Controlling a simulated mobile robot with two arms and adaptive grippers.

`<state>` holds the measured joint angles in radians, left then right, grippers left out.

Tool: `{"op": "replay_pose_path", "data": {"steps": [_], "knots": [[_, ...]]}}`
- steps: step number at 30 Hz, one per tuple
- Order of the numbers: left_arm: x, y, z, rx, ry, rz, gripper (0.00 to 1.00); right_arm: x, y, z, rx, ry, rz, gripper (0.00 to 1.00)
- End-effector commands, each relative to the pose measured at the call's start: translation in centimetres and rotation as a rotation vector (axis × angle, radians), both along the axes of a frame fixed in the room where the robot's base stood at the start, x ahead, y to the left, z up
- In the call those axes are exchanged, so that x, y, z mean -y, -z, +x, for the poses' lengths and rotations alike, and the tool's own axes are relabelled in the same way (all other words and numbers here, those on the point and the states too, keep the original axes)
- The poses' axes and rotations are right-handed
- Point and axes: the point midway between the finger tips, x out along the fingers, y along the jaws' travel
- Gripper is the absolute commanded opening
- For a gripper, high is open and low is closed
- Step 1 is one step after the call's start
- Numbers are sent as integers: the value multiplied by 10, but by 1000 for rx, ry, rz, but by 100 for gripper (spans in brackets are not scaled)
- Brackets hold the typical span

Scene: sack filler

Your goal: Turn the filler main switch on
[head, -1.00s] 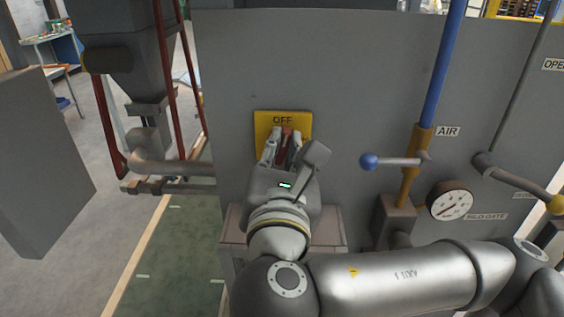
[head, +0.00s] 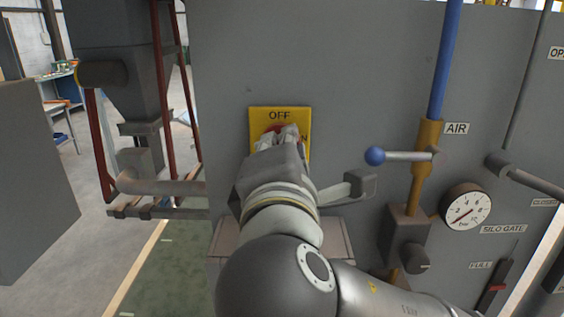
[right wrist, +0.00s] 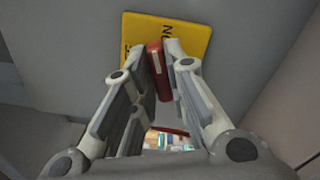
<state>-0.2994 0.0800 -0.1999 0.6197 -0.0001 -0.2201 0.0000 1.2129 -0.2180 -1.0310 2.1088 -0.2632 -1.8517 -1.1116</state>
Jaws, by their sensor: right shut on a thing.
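The main switch has a yellow plate (head: 256,122) on the grey panel, with OFF at its top and an N of a partly hidden label at its right. Its red handle (right wrist: 159,72) stands between my fingertips in the right wrist view. In the head view only a little red shows above the fingers, so I cannot tell its exact angle there. My right gripper (head: 278,137) is in front of the plate, shut on the handle; it also shows in the right wrist view (right wrist: 163,60). My left gripper is not in view.
To the right are a blue-knobbed AIR valve lever (head: 403,156), a pressure gauge (head: 466,206) and a lever (head: 497,287) by the FULL label. A ledge (head: 338,240) juts out below the switch. Pipes and a hopper (head: 115,60) stand at the left.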

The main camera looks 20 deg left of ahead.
Motion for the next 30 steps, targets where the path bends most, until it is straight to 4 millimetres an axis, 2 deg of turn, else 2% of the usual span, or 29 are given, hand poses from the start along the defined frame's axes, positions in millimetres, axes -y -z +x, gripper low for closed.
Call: {"op": "replay_pose_path", "data": {"steps": [3,13,30], "knots": [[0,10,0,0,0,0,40,0,3,0,-28,0,98,0],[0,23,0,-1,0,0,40,0,3,0,-85,0,296,0],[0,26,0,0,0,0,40,1,2,1,-109,1,380,0]]}}
